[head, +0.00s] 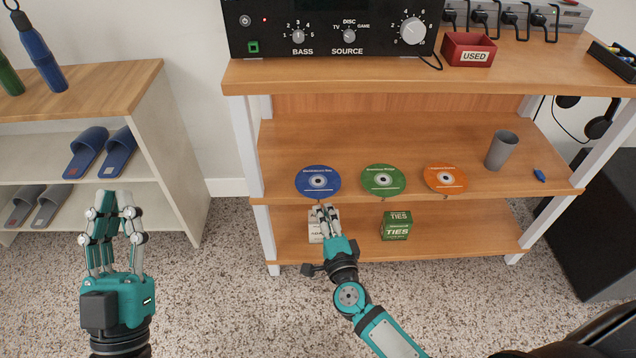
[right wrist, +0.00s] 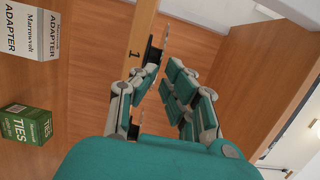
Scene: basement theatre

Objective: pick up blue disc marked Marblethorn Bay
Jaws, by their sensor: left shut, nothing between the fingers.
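The blue disc (head: 318,181), with small white lettering too fine to read surely, lies at the left front of the middle shelf. My right gripper (head: 325,208) is at its near edge, just in front of the shelf lip. In the right wrist view the right gripper (right wrist: 162,70) has a gap between its fingertips, near the shelf edge marked "1". Whether the fingers touch the disc is unclear. My left gripper (head: 116,198) is shut and empty, raised over the floor at the left, away from the disc.
A green disc (head: 383,180) and an orange disc (head: 445,178) lie to the right on the same shelf (head: 330,140), then a grey cup (head: 501,150). Below are a green ties box (head: 396,226) and a white adapter box (right wrist: 36,28). A shoe rack (head: 75,95) stands left.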

